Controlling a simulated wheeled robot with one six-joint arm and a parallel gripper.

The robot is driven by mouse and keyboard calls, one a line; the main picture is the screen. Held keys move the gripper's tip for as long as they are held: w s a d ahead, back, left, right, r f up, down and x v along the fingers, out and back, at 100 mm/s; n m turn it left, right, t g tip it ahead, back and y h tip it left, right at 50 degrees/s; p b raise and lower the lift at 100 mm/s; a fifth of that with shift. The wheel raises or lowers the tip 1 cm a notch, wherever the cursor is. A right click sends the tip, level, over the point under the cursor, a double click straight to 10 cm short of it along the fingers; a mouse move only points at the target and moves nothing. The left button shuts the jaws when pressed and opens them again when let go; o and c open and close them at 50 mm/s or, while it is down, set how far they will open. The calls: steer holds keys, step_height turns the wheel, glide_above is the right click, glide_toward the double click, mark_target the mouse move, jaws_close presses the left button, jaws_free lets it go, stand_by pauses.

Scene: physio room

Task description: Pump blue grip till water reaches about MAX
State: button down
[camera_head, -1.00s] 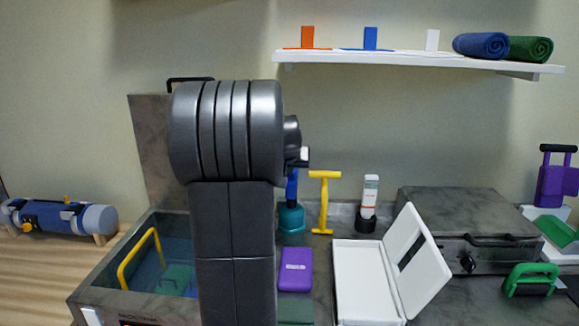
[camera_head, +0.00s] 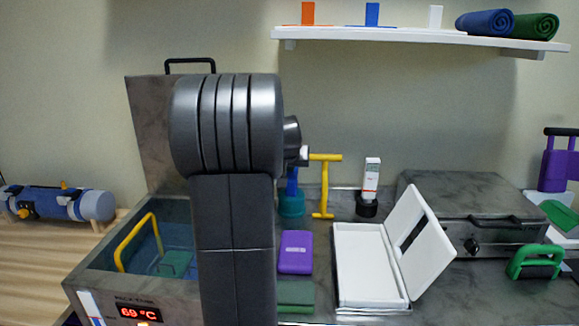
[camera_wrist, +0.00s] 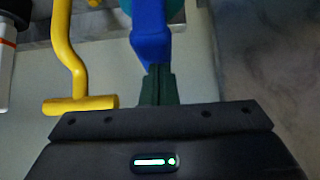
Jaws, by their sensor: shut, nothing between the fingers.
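The blue grip (camera_head: 291,181) rises from a teal base (camera_head: 291,205) on the counter, its upper part hidden behind my arm in the head view. In the wrist view the blue grip (camera_wrist: 150,38) is straight ahead of my gripper (camera_wrist: 158,72). The dark green fingers are shut and empty, with their tips at the grip's end; I cannot tell whether they touch. The tank (camera_head: 95,268) at left holds water and shows 69 °C. A white strip with blue low on it (camera_head: 97,320) is on its front, cut off by the picture edge; no MAX mark is readable.
A yellow T-handle (camera_head: 324,190) stands close right of the blue grip, and also shows in the wrist view (camera_wrist: 75,70). A white-and-red tube (camera_head: 371,180), a purple pack (camera_head: 295,252) and an open white case (camera_head: 365,262) are nearby. A shelf (camera_head: 400,36) hangs above.

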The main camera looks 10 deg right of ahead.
step_height(320, 180, up, 4)
steer(key=p, duration=0.3)
steer(key=v, duration=1)
stand_by(1.2)
steer(key=r, duration=0.2)
steer(key=d+r, duration=0.1)
steer(key=r, duration=0.2)
steer(key=shift+d, duration=0.15)
